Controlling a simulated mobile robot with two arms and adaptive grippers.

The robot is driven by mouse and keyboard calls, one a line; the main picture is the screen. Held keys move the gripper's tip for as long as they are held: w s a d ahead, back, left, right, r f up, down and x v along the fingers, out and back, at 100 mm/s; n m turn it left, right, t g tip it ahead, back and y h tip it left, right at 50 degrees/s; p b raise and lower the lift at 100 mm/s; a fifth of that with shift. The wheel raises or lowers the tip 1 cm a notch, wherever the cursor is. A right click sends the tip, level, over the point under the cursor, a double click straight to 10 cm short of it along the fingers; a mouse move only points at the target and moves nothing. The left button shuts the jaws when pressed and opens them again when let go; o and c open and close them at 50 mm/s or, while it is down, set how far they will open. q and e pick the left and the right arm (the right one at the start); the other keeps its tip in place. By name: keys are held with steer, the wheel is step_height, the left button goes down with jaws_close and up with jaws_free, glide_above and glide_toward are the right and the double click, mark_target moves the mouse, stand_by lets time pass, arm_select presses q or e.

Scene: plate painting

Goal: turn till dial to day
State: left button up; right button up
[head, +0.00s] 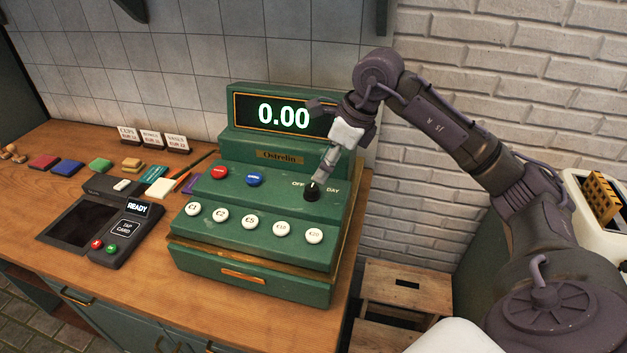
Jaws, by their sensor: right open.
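The green till (262,222) stands on the wooden counter, its display (283,115) reading 0.00. Its black dial (312,193) sits at the right of the sloped top, between the labels OFF and DAY. A light mark on the dial points roughly up; I cannot tell its exact setting. My right gripper (320,180) reaches down from above with its fingertips right at the dial. The fingers overlap in this view, and I cannot tell whether they touch the dial. The jaws are open. My left gripper is not in view.
Red (219,172) and blue (255,179) buttons and a row of white keys (250,221) lie left of and below the dial. A card reader (121,236) stands left of the till. A wooden step stool (405,290) is on the floor at right.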

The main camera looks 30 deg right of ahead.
mark_target(312, 187)
steer(key=p+x, duration=0.1)
steer(key=x, duration=0.5)
steer(key=shift+w+a+f, duration=0.15)
steer(key=shift+f, duration=0.15)
jaws_close()
